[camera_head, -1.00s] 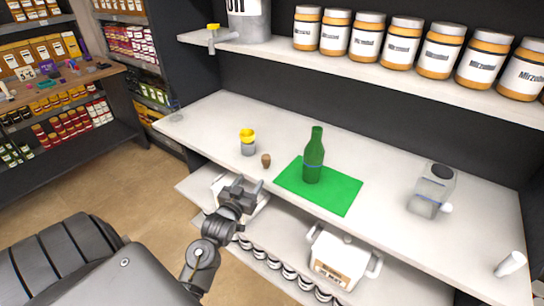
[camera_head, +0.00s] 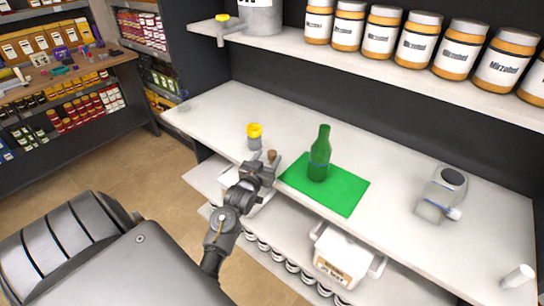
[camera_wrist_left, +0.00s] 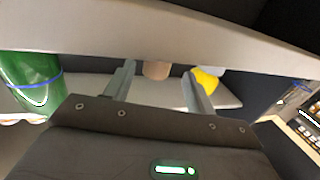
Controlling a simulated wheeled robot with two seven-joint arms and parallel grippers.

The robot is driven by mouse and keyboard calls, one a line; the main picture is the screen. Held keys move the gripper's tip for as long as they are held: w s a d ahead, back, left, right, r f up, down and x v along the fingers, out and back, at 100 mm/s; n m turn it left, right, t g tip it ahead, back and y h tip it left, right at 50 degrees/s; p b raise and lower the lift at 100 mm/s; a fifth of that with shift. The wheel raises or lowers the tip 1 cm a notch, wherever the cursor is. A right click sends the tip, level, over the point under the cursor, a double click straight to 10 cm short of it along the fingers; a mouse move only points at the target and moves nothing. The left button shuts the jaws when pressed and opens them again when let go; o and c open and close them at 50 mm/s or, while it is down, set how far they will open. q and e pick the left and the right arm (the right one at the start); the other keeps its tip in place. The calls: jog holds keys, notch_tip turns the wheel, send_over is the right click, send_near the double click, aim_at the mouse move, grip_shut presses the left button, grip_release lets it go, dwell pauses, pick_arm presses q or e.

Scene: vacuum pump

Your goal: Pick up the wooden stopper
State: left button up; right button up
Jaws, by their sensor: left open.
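The wooden stopper (camera_head: 271,156) is a small brown piece standing on the white counter, left of the green bottle (camera_head: 319,155). My left gripper (camera_head: 265,164) is open and empty at the counter's front edge, just in front of the stopper and partly hiding it. In the left wrist view the stopper (camera_wrist_left: 156,69) shows between the two open fingers (camera_wrist_left: 158,74), near their tips. I cannot tell whether they touch it. My right gripper is out of view.
The bottle stands on a green mat (camera_head: 342,195) right of the gripper. A yellow-topped container (camera_head: 254,137) stands close behind and left of the stopper. A glass jar (camera_head: 440,195) is farther right. A shelf of jars (camera_head: 380,55) hangs above the counter.

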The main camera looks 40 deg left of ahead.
aim_at(274, 151)
pick_arm(q)
jog(key=x, duration=0.1)
jog(key=p+x, duration=0.1)
jog(key=x, duration=0.1)
jog(key=p+x, duration=0.1)
jog(key=shift+w+d+r, duration=0.1)
jog(key=shift+w+d, duration=0.05)
jog(key=shift+w, duration=0.5)
jog(key=shift+s, duration=0.1)
jog(key=c, duration=1)
